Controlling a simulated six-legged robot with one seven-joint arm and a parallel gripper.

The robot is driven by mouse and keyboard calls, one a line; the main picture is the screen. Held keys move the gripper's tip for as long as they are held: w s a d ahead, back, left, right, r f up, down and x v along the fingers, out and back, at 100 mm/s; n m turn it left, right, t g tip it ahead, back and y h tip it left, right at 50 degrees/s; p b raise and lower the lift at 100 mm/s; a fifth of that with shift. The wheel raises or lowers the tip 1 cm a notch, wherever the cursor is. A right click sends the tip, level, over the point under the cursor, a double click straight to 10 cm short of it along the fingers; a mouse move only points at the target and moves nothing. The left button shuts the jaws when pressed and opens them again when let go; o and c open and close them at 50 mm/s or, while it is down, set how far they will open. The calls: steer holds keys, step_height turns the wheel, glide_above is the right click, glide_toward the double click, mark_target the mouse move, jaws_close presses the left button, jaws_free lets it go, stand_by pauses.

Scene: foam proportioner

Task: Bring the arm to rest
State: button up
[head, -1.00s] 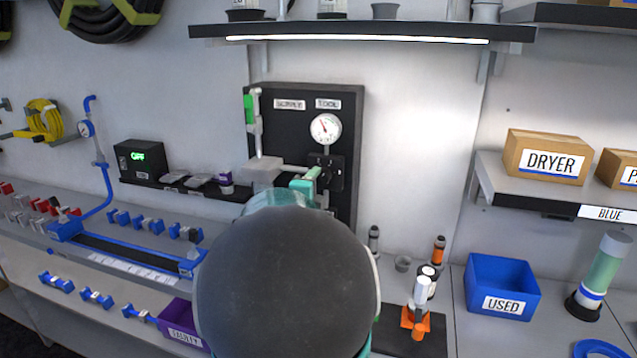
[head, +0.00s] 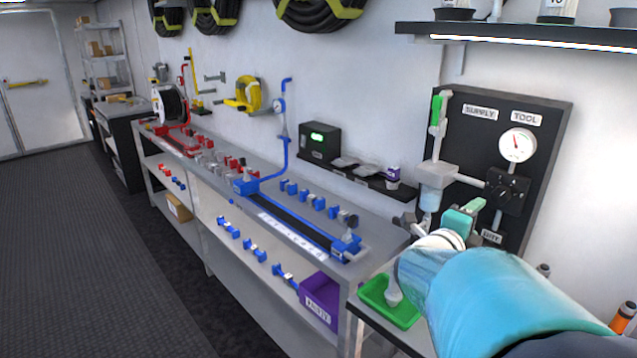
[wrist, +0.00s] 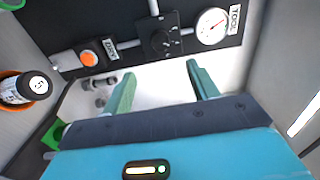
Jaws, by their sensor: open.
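My gripper (wrist: 158,92) shows in the wrist view with its two green fingers spread apart and nothing between them. The black panel (wrist: 105,27) with a gauge (wrist: 212,26) and a black knob (wrist: 160,42) stands beyond the fingertips. In the head view my teal arm reaches from the lower right toward the panel (head: 545,130), and my gripper (head: 462,218) is in front of the panel's lower left. The arm hides part of the bench there. I cannot tell from the head view whether the fingers touch anything.
A green tray (head: 378,312) sits just left of my arm. A long bench (head: 375,240) with blue and red fittings runs to the back left. A purple bin (head: 322,300) is on its lower shelf. A lit shelf (head: 520,36) overhangs the panel. The floor at left is clear.

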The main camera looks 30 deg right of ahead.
steer(key=w+a+n+t+y, duration=0.6)
steer(key=w+a+n+t, duration=0.2)
steer(key=w+a+n, duration=0.3)
steer(key=w+a+f+n+t+y, duration=0.1)
steer(key=w+a+n+y, duration=0.1)
steer(key=a+n+y, duration=0.35)
steer(key=w+a+f+n+t+y, duration=0.1)
steer(key=w+a+n+y, duration=0.1)
steer(key=a, duration=0.7)
steer(key=s+a+f+n+g+y, duration=0.1)
steer(key=s+a+n+y, duration=0.1)
steer(key=a+n, duration=0.3)
steer(key=s+a+f+n+g+y, duration=0.2)
steer(key=a+n, duration=0.1)
steer(key=a, duration=0.4)
steer(key=s+a+f+n+g, duration=0.3)
steer(key=s+a+n, duration=0.3)
steer(key=s, duration=0.3)
steer(key=shift+s+f+n+g, duration=0.25)
steer(key=shift+n+g, duration=0.35)
steer(key=shift+n, duration=0.15)
